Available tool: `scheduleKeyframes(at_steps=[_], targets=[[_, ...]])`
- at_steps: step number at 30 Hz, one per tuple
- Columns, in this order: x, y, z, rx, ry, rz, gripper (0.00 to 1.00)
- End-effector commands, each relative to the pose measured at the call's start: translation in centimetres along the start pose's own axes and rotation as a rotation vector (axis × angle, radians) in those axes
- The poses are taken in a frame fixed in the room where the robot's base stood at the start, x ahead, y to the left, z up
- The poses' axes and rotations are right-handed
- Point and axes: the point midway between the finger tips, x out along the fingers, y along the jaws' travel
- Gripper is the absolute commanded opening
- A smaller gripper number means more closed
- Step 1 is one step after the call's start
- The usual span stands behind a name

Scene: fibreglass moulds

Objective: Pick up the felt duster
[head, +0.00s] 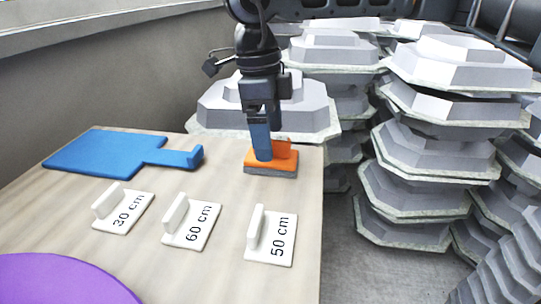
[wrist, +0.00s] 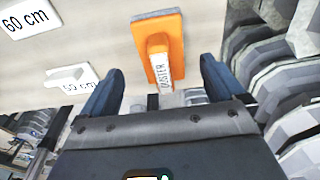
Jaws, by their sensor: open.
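The felt duster (head: 271,164) lies on the wooden table near its right edge in the head view. It has an orange body and handle and a grey felt base. In the wrist view the duster (wrist: 158,42) shows at top centre, with a white "DUSTER" label on its handle. My gripper (head: 262,152) is above and in front of the duster in the head view, hiding part of its handle. In the wrist view my gripper (wrist: 160,85) is open, its two blue fingers spread to either side of the handle's near end. I cannot tell whether they touch it.
The table (head: 225,270) also holds a blue paddle-shaped piece (head: 100,153), white signs reading 30 cm (head: 124,210), 60 cm (head: 192,225) and 50 cm (head: 272,238), and a purple disc (head: 60,282). Stacked grey moulds (head: 440,130) stand beyond the table's right edge.

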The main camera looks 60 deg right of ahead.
Motion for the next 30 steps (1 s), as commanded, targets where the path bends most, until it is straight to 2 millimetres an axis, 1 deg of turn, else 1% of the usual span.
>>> scheduleKeyframes(at_steps=[6,9,17,30], targets=[[3.0,-0.3,-0.2,0.0,0.001,0.004,0.96],[3.9,-0.3,-0.2,0.0,0.001,0.002,0.96],[4.2,-0.3,-0.2,0.0,0.0,0.0,0.96],[4.2,-0.3,-0.2,0.0,0.0,0.001,0.55]])
